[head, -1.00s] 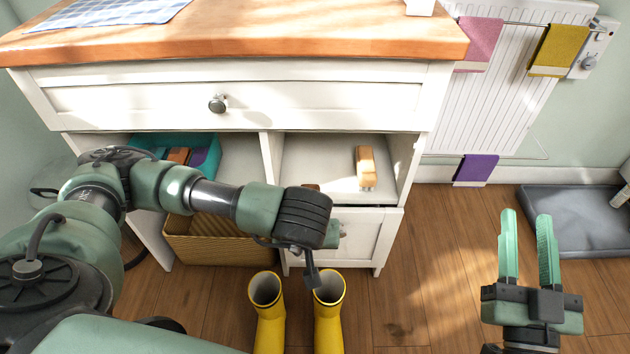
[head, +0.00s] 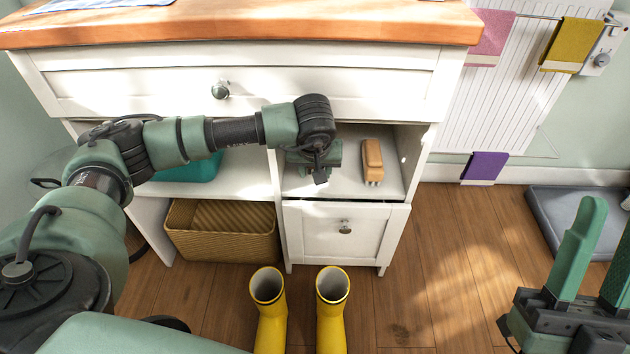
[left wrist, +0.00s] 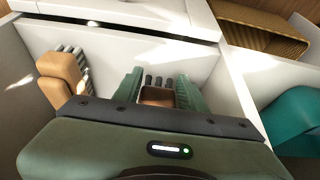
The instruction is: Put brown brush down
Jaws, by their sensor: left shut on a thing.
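The brown brush (left wrist: 157,96) is between the fingers of my left gripper (left wrist: 160,84) in the left wrist view, its dark bristles pointing away from the wrist. The left gripper (head: 308,160) is shut on it inside the right open compartment of the white cabinet; the wrist hides the brush in the head view. Whether the brush touches the shelf (head: 345,187), I cannot tell. A lighter tan brush (head: 372,160) stands on that shelf to the right, apart from my gripper; it also shows in the left wrist view (left wrist: 62,75). My right gripper (head: 600,240) is open and empty at the right edge.
A divider separates this compartment from the left one, which holds a teal bin (head: 190,170). A wicker basket (head: 222,240) sits below it. A white drawer (head: 310,240) is under the shelf. Yellow boots (head: 268,310) stand on the floor. Shelf around the tan brush is clear.

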